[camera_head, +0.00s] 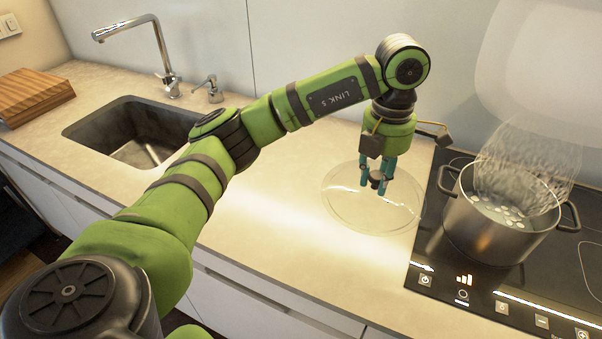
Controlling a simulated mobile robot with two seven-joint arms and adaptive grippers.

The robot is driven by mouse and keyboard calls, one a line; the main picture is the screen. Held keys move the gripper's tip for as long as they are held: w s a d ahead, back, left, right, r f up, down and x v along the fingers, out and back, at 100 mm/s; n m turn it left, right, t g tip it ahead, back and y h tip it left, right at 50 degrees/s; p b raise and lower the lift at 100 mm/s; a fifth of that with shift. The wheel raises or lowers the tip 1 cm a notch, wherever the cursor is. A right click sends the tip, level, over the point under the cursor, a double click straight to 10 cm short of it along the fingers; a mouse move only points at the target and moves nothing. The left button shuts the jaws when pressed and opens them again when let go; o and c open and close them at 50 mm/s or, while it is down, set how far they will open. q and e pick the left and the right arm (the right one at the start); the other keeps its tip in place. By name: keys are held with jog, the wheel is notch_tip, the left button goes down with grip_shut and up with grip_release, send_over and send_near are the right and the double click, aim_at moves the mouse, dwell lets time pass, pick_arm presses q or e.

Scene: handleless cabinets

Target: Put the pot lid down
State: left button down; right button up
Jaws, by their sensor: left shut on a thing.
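The pot lid (345,207) is a round clear glass disc with a dark knob at its middle. It is over the pale counter, left of the cooktop; I cannot tell whether it touches the counter or hangs just above it. My left gripper (378,184) points down over the lid's middle and is shut on its knob. The steel pot (487,232) stands uncovered on the black cooktop to the right, with steam rising and pale round pieces in its water. My right gripper is not in view.
The cooktop (428,250) has lit controls along its front edge. A sink (130,125) with a tall faucet (160,50) and a wooden board (35,95) are at the left. The counter (275,200) between sink and lid is clear.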

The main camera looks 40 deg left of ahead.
aim_at(343, 180)
pick_arm(q)
jog(key=a+f, duration=0.1)
jog(key=a, duration=0.1)
jog(key=s+a+f+p, duration=0.1)
jog(key=a, duration=0.1)
jog(key=a+f, duration=0.1)
jog(key=a, duration=0.1)
jog(key=shift+s+p, duration=0.35)
jog(key=shift+p, duration=0.05)
jog(key=a+f, duration=0.1)
jog(key=a+f+p, duration=0.1)
jog(key=a, duration=0.1)
jog(key=a+f, duration=0.1)
jog(key=a, duration=0.1)
jog(key=shift+s+f, duration=0.3)
notch_tip(343, 180, down, 3)
jog(key=shift+f+p, duration=0.1)
jog(key=shift+p, duration=0.9)
jog(key=shift+f, duration=0.3)
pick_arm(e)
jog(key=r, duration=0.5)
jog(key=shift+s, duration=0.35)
pick_arm(q)
jog(key=shift+f, duration=0.1)
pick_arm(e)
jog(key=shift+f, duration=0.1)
